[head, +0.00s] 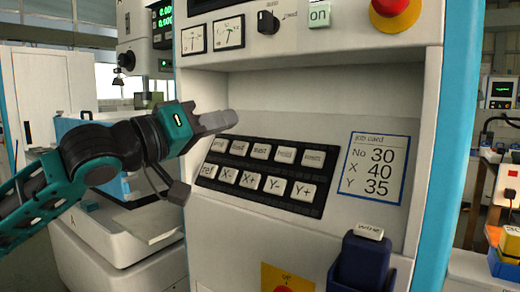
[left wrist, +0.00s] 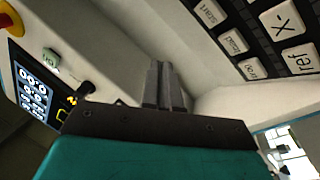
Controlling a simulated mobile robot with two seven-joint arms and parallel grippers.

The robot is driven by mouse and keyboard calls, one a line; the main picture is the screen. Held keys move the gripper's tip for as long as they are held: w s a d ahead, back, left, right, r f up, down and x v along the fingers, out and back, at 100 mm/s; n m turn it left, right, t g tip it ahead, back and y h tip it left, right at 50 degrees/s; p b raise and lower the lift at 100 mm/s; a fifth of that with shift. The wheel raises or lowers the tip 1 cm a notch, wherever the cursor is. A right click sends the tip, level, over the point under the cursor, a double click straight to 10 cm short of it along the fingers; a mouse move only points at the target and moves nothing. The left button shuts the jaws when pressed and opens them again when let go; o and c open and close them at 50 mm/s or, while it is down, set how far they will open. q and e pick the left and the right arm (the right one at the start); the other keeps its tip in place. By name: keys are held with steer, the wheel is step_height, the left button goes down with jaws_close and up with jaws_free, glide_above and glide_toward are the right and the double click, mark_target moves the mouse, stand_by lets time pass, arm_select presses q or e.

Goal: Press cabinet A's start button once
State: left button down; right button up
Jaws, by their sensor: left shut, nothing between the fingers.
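The pale control cabinet (head: 300,90) fills the middle of the head view. Its black key panel (head: 262,178) carries two rows of light keys. The start key (left wrist: 210,12) is legible in the left wrist view, at the top; in the head view the upper-row labels are too small to read surely. The lower row includes ref, X-, X+, Y- and Y+. My left gripper (head: 230,119) is shut and empty, its fingertips near the upper left of the keys in the head view. In the left wrist view the fingers (left wrist: 165,85) appear apart from the keys.
A green on button (head: 319,14), a dark knob (head: 267,22) and a red emergency stop (head: 389,6) sit above. A job card (head: 376,168) is right of the keys, above a dark blue holder (head: 362,262). A white machine base (head: 75,245) marked A stands left.

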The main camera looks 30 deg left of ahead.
mark_target(261, 151)
arm_select(q)
steer(key=shift+w+d+f+p, duration=0.1)
steer(key=shift+w+f+p, duration=0.6)
steer(key=shift+w, duration=0.35)
steer(key=shift+w+d+f+p, duration=0.1)
steer(key=shift+w+f+p, duration=0.45)
steer(key=shift+w+f, duration=0.4)
steer(key=shift+w+d+f+p, duration=0.1)
steer(key=shift+w+f+p, duration=0.55)
steer(key=shift+w, duration=0.5)
arm_select(e)
steer(key=shift+s+d+r, duration=0.45)
steer(key=shift+d+r, duration=0.35)
steer(key=shift+d, duration=0.05)
steer(key=shift+w, duration=0.1)
arm_select(q)
steer(key=shift+w, duration=0.1)
arm_select(e)
steer(key=shift+r, duration=0.2)
arm_select(q)
steer(key=shift+w, duration=0.1)
steer(key=shift+w+f+p, duration=0.15)
steer(key=shift+f+p, duration=0.1)
steer(key=shift+p, duration=0.05)
arm_select(e)
steer(key=shift+r, duration=0.2)
